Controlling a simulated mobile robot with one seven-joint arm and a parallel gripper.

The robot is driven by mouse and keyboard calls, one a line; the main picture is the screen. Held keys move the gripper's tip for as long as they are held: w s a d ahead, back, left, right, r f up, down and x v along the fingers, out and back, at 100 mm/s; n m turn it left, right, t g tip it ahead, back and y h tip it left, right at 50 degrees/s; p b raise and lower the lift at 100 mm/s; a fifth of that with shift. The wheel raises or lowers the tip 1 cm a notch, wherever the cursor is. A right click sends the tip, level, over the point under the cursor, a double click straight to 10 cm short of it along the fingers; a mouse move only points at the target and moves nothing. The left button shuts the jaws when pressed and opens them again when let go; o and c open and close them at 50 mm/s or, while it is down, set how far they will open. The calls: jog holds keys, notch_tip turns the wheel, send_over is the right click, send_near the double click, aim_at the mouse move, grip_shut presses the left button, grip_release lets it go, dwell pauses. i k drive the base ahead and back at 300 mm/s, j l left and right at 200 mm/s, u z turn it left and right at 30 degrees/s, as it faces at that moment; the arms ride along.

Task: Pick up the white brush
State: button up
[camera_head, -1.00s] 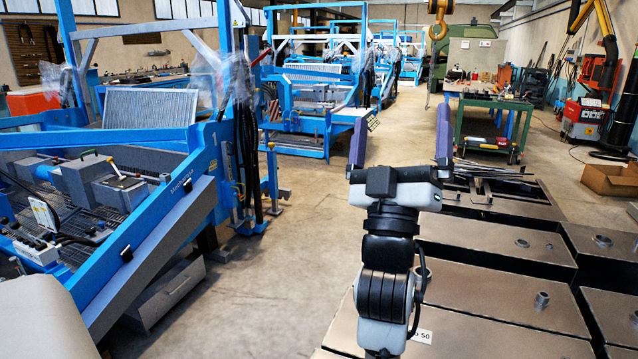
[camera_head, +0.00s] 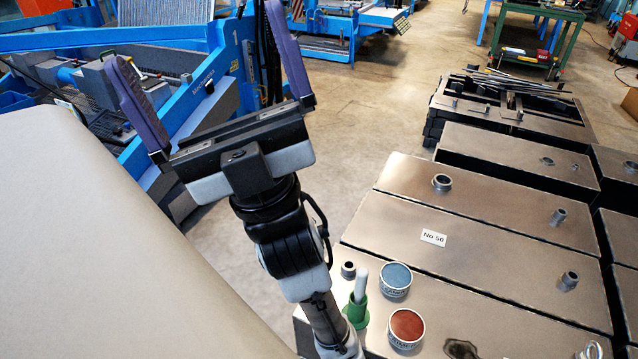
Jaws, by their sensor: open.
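A white, upright, handle-like piece (camera_head: 361,283), which looks like the white brush, stands in a green holder (camera_head: 356,311) on the near metal box top (camera_head: 460,300). Its lower end is hidden inside the holder. My gripper (camera_head: 197,33) is in the upper left of the view, its two purple fingers spread wide and empty. It is well apart from the brush, which stands just right of my lower arm.
A blue-topped tin (camera_head: 396,278) and a red-topped tin (camera_head: 406,327) stand close right of the green holder. Short metal stubs, such as this one (camera_head: 442,182), rise from the boxes. A blue machine (camera_head: 190,110) stands behind my gripper. Floor (camera_head: 370,110) is clear behind the boxes.

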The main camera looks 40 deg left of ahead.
aim_at(362, 273)
jog(key=u, duration=0.8)
jog(key=j+z, duration=0.2)
jog(key=k+j, duration=0.05)
jog(key=j, duration=0.05)
